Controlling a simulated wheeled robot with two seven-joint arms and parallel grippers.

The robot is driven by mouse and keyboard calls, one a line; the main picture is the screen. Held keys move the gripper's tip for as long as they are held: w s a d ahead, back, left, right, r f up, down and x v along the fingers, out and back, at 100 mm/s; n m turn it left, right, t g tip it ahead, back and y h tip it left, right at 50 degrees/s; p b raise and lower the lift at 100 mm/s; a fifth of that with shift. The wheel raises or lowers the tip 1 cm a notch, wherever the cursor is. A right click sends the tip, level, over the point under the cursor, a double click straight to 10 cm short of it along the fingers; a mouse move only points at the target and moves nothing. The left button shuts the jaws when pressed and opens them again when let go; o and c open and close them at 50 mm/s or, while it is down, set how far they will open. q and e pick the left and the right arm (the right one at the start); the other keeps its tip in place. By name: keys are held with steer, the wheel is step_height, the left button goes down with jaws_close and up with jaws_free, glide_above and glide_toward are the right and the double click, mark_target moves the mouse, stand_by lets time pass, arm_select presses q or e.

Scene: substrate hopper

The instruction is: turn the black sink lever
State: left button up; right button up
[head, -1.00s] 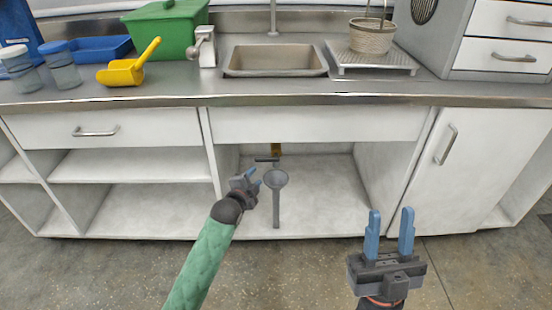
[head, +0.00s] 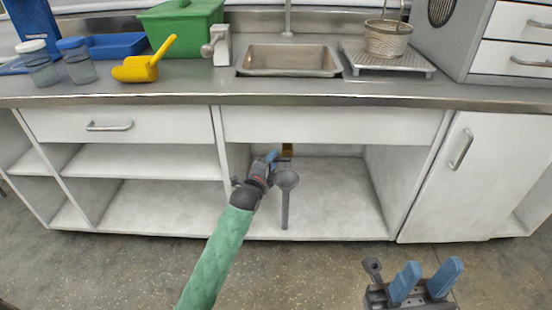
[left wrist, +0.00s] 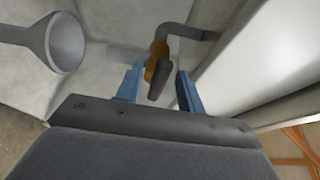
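The black lever (left wrist: 160,80) sits on a brass valve (left wrist: 157,62) in the left wrist view, joined to a grey pipe (left wrist: 185,32). My left gripper (left wrist: 158,90) is open, with one blue finger on each side of the lever; I cannot tell whether either touches it. In the head view my left gripper (head: 273,158) reaches into the open bay under the sink, in front of the brass valve (head: 288,149), and hides most of the lever. My right gripper (head: 425,282) is open and empty, low in front of the cabinet.
Bay walls and the drawer front (head: 330,124) bound the space. The sink (head: 290,60) is above. The bay's right floor is clear.

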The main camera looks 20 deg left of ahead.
arm_select(q)
steer(key=shift+w+d, duration=0.2)
steer(key=shift+w, duration=1.35)
steer(key=shift+c, duration=0.5)
jaws_close()
